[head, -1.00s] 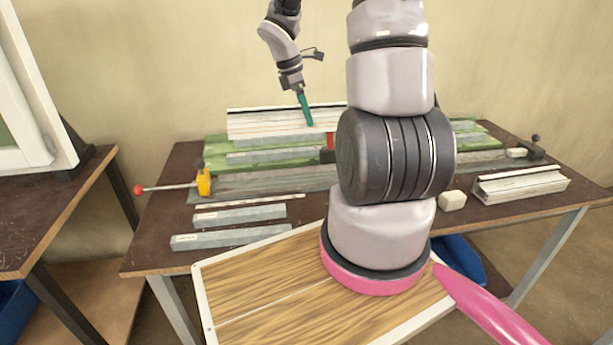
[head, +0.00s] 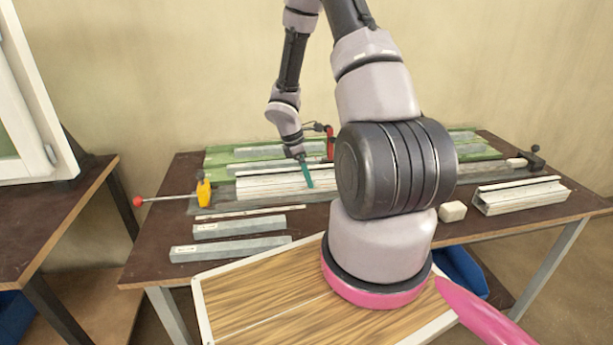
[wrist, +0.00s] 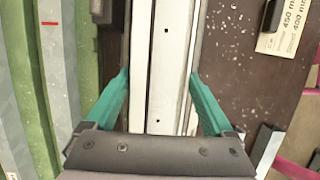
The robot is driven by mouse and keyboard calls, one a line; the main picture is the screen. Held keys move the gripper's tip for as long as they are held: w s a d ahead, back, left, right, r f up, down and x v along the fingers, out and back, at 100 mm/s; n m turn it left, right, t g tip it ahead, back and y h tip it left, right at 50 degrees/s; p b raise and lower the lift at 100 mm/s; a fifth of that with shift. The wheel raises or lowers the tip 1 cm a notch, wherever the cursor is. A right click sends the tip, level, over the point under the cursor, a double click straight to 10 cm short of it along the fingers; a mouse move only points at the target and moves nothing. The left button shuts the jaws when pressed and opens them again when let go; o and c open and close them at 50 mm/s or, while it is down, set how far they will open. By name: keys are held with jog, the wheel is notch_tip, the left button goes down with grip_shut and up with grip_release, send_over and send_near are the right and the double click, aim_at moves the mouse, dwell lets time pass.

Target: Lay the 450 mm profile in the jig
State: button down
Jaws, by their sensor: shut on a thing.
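The white profile (head: 262,187) in my gripper lies lengthwise along the front of the jig (head: 440,172), over its grey bed. I cannot tell whether it rests on the bed or is just above it. My gripper (head: 308,178) has its teal fingers shut on the profile. In the wrist view the profile (wrist: 158,70) runs up the middle between the fingers (wrist: 160,85). A yellow clamp (head: 203,192) with a red-knobbed rod is at the jig's left end. A dark end stop (head: 535,158) is at the right end. My arm hides part of the jig.
Grey bars (head: 238,223) lie on the dark table in front of the jig. Another white profile (head: 520,195) and a cream block (head: 452,212) are at the right. A red upright piece (head: 331,142) stands behind my gripper. A printed label (wrist: 288,25) shows in the wrist view.

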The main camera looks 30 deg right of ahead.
jog(key=shift+f, duration=0.25)
jog(key=shift+f, duration=0.1)
jog(key=shift+f, duration=0.15)
grip_release()
jog(key=v, duration=1.2)
notch_tip(320, 180, up, 12)
jog(key=m+t, duration=0.2)
jog(key=m, duration=0.3)
send_over(296, 177)
jog(key=s+a, duration=0.2)
jog(key=s, duration=0.1)
jog(key=s+a+r+m+t+y, duration=0.2)
jog(key=s+a+r+m+t, duration=0.1)
jog(key=s+r+m, duration=0.4)
jog(key=s+a+r+m+t+y, duration=0.3)
jog(key=s+a+r+m, duration=0.2)
jog(key=s+r, duration=0.5)
jog(key=shift+s+a+r+m, duration=0.15)
jog(key=shift+s+r+m, duration=0.25)
jog(key=shift+r+m, duration=0.6)
